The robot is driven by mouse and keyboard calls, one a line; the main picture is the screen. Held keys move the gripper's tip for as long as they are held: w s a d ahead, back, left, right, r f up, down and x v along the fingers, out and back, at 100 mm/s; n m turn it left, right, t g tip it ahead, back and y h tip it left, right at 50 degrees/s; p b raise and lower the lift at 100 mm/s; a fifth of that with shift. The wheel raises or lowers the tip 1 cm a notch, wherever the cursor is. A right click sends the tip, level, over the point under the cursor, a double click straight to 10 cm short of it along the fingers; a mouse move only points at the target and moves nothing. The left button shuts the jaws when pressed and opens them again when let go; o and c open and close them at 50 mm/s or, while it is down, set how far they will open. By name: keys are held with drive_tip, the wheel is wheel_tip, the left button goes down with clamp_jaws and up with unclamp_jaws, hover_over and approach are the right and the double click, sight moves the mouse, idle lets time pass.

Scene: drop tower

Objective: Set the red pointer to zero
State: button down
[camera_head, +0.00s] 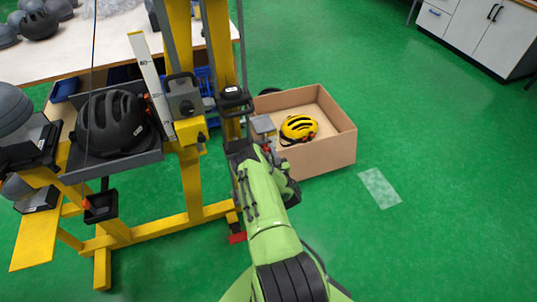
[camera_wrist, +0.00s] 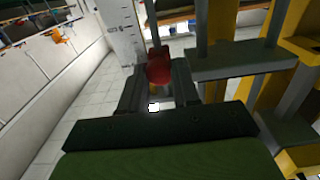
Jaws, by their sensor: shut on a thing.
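The red pointer (camera_wrist: 158,66) is between the two dark fingers of my gripper (camera_wrist: 158,80) in the wrist view, and the gripper is shut on it. A white scale (camera_wrist: 122,34) with fine marks stands upright just behind and left of the pointer. I cannot read which mark the pointer is at. In the head view, a white ruler (camera_head: 152,88) with dark figures leans along the yellow drop tower (camera_head: 190,180). My green arm reaches up to the tower's right post. The pointer cannot be made out in the head view.
A black helmet (camera_head: 110,122) sits in a grey holder on the tower. A cardboard box (camera_head: 330,155) with a yellow helmet (camera_head: 298,128) stands close right of my arm. A table with grey helmets is at the back left.

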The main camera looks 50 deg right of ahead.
drive_tip(key=shift+w+r, duration=0.1)
drive_tip(key=shift+r, duration=0.2)
drive_tip(key=c, duration=0.8)
unclamp_jaws()
drive_tip(key=shift+f, duration=0.1)
drive_tip(key=shift+f, duration=0.15)
